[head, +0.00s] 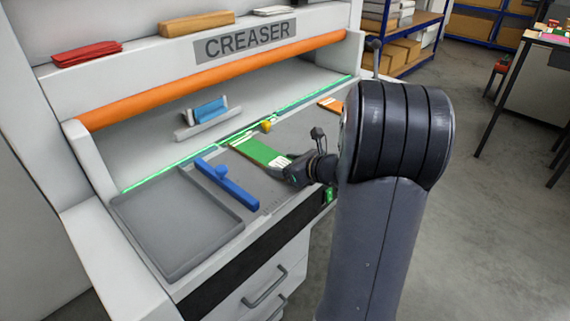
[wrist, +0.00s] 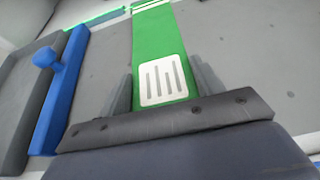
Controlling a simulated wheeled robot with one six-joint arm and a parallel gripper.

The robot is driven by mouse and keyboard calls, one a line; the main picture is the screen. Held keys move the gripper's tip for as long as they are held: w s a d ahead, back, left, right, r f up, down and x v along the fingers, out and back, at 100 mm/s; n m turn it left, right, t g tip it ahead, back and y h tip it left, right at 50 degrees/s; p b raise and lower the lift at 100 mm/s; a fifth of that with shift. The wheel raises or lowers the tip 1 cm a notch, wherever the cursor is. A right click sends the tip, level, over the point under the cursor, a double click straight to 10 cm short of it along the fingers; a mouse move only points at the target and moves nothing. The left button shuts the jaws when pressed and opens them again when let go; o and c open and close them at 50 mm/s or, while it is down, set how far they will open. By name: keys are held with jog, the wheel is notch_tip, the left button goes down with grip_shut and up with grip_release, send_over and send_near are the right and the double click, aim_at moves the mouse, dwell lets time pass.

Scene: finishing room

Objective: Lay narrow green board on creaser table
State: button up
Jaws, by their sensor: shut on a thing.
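The narrow green board (head: 258,150) has white patches with slots near its ends. It lies flat on, or just above, the grey creaser table (head: 295,133); I cannot tell if it touches. My gripper (head: 288,168) is shut on the board's near end. In the wrist view the green board (wrist: 156,42) runs away from me between the two fingers of my gripper (wrist: 163,85). Its far end reaches toward the green-lit line at the back of the table.
A blue bar with a knob (head: 228,184) lies left of the board, beside an empty grey tray (head: 175,222). A yellow knob (head: 267,126) stands near the board's far end. An orange piece (head: 331,104) lies farther right. The orange roller (head: 215,78) spans above.

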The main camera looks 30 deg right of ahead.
jog(key=o, duration=1)
jog(key=shift+r, duration=0.1)
jog(key=shift+s+r+p, duration=0.15)
jog(key=shift+p, duration=0.15)
jog(key=v, duration=1.1)
jog(key=shift+s+p, duration=0.3)
jog(key=shift+p, duration=0.05)
jog(key=shift+d+r, duration=0.1)
jog(key=shift+d, duration=0.1)
